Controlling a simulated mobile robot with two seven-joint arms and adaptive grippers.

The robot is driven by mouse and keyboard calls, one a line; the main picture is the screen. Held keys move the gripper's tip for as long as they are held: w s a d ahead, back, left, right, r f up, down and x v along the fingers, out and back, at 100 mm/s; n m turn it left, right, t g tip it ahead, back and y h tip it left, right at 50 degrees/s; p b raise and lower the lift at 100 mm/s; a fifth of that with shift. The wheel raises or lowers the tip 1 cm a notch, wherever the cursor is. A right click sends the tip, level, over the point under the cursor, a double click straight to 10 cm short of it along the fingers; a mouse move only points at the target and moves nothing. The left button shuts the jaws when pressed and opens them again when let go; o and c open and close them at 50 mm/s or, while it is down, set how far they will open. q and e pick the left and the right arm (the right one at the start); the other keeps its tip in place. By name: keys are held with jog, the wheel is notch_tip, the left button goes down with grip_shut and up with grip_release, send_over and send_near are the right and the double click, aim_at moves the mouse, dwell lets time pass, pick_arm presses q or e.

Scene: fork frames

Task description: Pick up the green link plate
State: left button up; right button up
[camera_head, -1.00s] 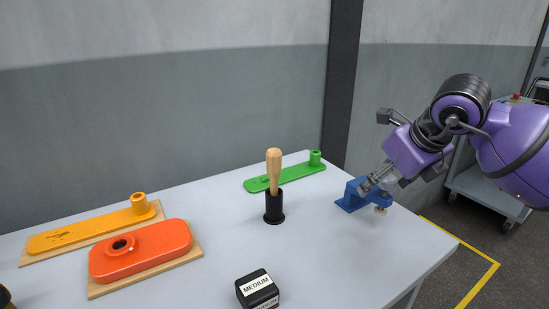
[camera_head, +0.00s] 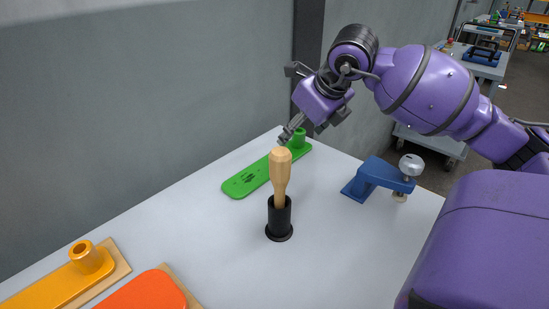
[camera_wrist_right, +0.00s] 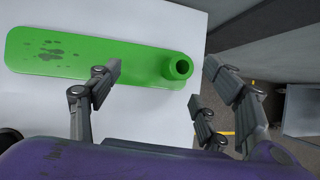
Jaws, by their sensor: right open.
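The green link plate (camera_head: 248,178) lies flat near the back edge of the table, with a raised round boss (camera_head: 299,138) at its right end. My right gripper (camera_head: 287,136) is over the boss end in the head view. In the right wrist view the green link plate (camera_wrist_right: 75,52) spans the upper left, and its boss (camera_wrist_right: 179,67) shows between the spread fingers of my right gripper (camera_wrist_right: 160,75). The gripper is open and holds nothing. I cannot tell its exact height above the plate. My left gripper is not in view.
A wooden-handled tool (camera_head: 280,178) stands upright in a black holder (camera_head: 279,220) in front of the plate. A blue clamp (camera_head: 376,175) is at the table's right edge. Orange-yellow (camera_head: 60,285) and red-orange (camera_head: 148,294) plates lie at the lower left. The wall is close behind.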

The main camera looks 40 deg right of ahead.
aim_at(289, 146)
jog(key=x, duration=0.5)
jog(key=shift+s+d+b, duration=0.1)
jog(key=shift+s+b, duration=0.05)
jog(key=shift+b, duration=0.25)
